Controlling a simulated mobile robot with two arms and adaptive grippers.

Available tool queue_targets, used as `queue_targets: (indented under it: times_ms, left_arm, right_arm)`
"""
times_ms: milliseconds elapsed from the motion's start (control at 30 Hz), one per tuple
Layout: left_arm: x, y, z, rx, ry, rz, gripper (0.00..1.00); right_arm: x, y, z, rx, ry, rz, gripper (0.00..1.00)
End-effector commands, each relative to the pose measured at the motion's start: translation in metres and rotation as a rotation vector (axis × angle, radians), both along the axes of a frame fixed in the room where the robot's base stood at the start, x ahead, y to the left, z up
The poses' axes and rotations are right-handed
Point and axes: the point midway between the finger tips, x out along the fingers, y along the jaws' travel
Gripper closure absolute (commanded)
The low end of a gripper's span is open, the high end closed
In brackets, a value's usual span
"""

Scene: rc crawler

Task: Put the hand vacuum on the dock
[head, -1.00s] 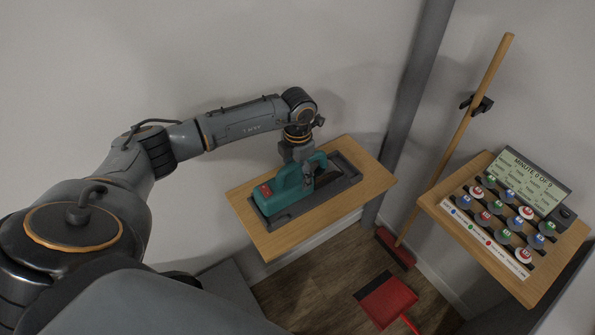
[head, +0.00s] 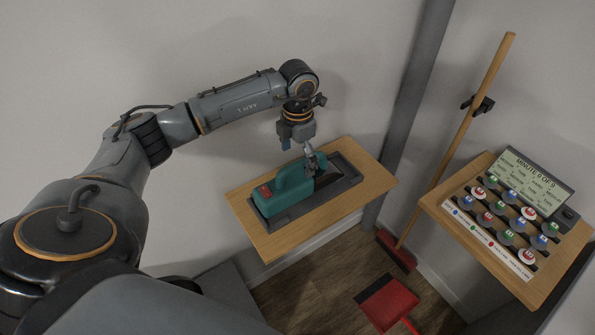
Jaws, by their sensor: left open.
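The teal hand vacuum (head: 291,186) with a red button on its rear end lies on the dark grey dock (head: 343,184). The dock is a long flat tray on a wooden wall shelf (head: 262,238). The vacuum covers the left and middle part of the dock, and the dock's right end is bare. My left gripper (head: 312,164) is open and points down at the right end of the vacuum, close above its handle. Whether a finger still touches the vacuum I cannot tell. My right gripper is not in view.
A second wooden shelf (head: 455,226) at the right holds a panel with a screen (head: 534,180) and several coloured discs. A broom (head: 468,120) leans in a wall clip. A red dustpan (head: 388,302) lies on the floor. A grey post (head: 415,90) stands behind the dock shelf.

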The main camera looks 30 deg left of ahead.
Motion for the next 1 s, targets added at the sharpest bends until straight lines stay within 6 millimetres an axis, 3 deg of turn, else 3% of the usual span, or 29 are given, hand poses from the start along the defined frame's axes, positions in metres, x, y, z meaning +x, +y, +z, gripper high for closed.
queue_targets:
  times_ms: [100, 333, 1000]
  left_arm:
    - [0.001, 0.001, 0.024, 0.0, -0.005, 0.001, 0.1]
    - [0.0, 0.001, 0.054, 0.001, 0.0, 0.001, 0.1]
    - [0.0, 0.0, 0.06, 0.0, 0.002, 0.001, 0.1]
  right_arm:
    - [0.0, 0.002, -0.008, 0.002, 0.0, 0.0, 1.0]
    - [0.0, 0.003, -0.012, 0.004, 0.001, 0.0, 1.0]
    - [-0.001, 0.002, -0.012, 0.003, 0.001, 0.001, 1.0]
